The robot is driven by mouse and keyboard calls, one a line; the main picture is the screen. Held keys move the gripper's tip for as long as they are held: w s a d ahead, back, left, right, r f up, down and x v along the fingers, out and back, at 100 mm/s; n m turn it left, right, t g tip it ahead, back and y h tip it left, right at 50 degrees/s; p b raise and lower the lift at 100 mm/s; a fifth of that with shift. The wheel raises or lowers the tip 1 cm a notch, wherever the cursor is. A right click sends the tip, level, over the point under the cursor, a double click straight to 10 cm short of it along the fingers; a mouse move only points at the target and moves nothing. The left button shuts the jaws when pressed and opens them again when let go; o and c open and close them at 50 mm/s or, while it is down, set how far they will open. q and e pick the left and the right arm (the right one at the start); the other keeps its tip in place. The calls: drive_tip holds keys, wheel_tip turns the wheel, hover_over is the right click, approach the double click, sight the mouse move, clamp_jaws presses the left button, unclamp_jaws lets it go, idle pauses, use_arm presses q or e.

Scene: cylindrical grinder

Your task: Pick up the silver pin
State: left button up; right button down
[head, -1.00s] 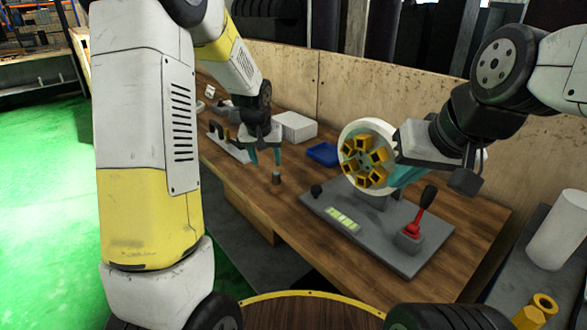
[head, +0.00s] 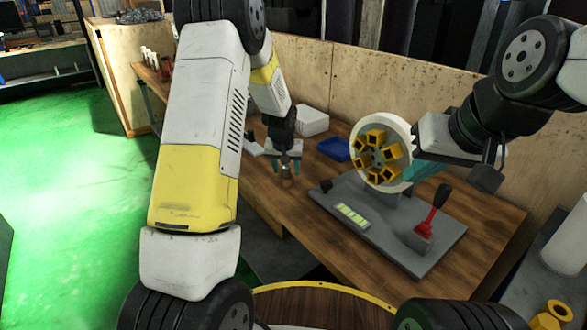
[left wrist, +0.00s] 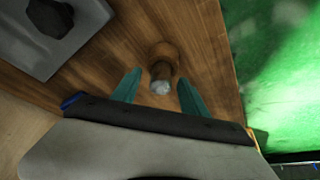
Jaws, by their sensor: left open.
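The silver pin (head: 287,181) stands upright on the wooden table (head: 330,240), near its left edge. In the left wrist view its bright end (left wrist: 161,87) points toward the camera, and its brownish lower part (left wrist: 162,52) reaches the wood. My left gripper (head: 284,169) is open, with its teal fingers on either side of the pin. In the left wrist view the fingers (left wrist: 160,90) show gaps to the pin on both sides. My right gripper (head: 408,172) is beside the white round disc with yellow sockets; its fingertips are partly hidden behind the disc.
The white disc (head: 401,128) stands on a grey base plate (head: 385,232) with a red lever (head: 425,226), right of the pin. A blue tray (head: 333,149) and white box (head: 313,122) lie behind. The wood around the pin is clear.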

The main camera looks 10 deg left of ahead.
use_arm(q)
clamp_jaws()
